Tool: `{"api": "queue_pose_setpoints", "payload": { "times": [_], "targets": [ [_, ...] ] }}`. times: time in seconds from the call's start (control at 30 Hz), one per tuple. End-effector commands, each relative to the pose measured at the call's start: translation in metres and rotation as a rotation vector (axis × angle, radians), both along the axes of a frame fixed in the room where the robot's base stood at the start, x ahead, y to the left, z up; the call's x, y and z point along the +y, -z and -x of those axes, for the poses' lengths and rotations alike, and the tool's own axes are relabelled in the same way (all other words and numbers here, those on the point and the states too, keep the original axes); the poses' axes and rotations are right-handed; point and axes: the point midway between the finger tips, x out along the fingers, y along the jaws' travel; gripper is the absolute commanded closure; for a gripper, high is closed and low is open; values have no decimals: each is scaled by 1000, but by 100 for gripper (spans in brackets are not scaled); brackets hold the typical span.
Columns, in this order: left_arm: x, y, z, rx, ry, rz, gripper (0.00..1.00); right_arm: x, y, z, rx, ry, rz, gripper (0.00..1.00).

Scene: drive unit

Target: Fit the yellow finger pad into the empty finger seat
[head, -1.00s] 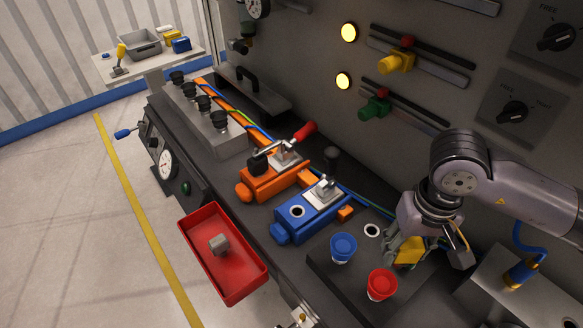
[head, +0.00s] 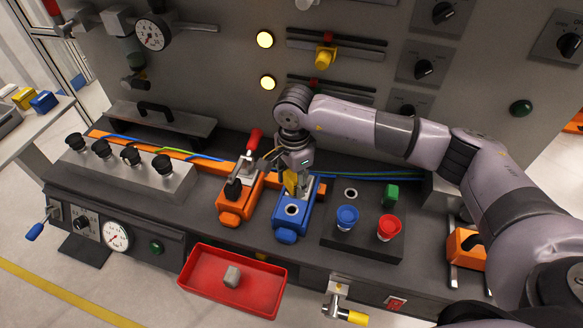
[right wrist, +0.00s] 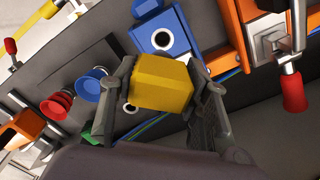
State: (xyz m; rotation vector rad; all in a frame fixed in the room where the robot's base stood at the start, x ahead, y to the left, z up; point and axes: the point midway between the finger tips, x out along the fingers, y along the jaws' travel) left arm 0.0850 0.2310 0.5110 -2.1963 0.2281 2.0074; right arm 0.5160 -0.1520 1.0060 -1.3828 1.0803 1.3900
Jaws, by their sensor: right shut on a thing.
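My right gripper (head: 292,178) is shut on the yellow finger pad (right wrist: 160,82), which shows large between the two fingers in the right wrist view. In the head view the pad (head: 290,184) is a small yellow patch at the fingertips, mostly covered by the gripper. The gripper is over the rear part of the blue clamp unit (head: 287,229), which has a round, ringed opening (head: 292,210) on top. That opening looks empty, also in the right wrist view (right wrist: 162,39). I cannot tell whether the pad touches the unit. My left gripper is not in view.
An orange clamp unit (head: 231,217) with a red-tipped lever (head: 254,138) stands close left. To the right, a dark block (head: 335,239) carries blue, red and green pieces and an empty ringed hole (head: 351,194). A red tray (head: 195,285) holds a grey block (head: 232,276).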

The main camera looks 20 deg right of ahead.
Motion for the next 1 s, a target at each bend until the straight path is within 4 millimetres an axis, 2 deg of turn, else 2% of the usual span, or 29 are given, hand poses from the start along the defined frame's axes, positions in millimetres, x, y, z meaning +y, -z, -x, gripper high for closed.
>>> {"api": "queue_pose_setpoints", "payload": {
  "times": [0.07, 0.17, 0.57, 0.8, 1.0],
  "targets": [
    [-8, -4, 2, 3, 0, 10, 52, 2, 0, -4, 0, 43, 2, 91],
    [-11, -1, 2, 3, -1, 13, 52, 2, 5, -5, -1, 59, 4, 91],
    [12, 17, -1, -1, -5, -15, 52, 1, 40, -4, 0, 55, 3, 91],
    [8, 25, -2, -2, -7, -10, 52, 1, 58, -4, 0, 55, 3, 91],
    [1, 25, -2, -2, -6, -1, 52, 2, 59, -4, -1, 54, 3, 91]
  ]
}}
